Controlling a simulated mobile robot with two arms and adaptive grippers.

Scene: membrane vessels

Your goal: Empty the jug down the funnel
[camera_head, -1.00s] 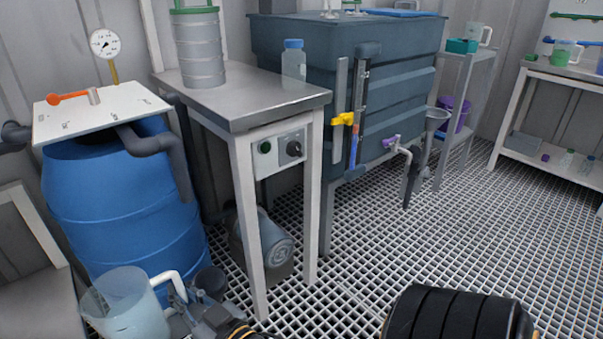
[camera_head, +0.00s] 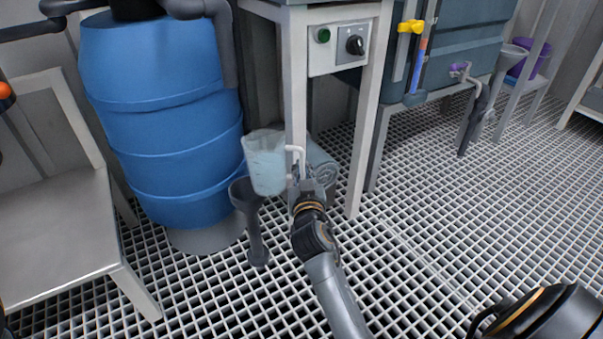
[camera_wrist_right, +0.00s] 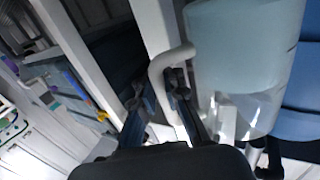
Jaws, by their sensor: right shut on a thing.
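The translucent jug (camera_head: 266,168) with pale bluish contents is held up, roughly upright, in the head view. My right gripper (camera_head: 301,178) is shut on its white handle, at the jug's right side; the wrist view shows the handle (camera_wrist_right: 160,72) between the fingers and the jug body (camera_wrist_right: 243,50) beside them. A dark funnel (camera_head: 245,192) with a long stem stands beside the blue barrel, just left of and below the jug in the picture. The jug's lower left edge is close to the funnel's rim; I cannot tell the depth between them.
The blue barrel (camera_head: 165,110) stands behind and left of the funnel. A bench leg (camera_head: 365,130) is right of the jug, and a grey container (camera_head: 322,165) lies behind it. A pale stand (camera_head: 55,225) fills the left. The grating floor (camera_head: 420,240) is open to the right.

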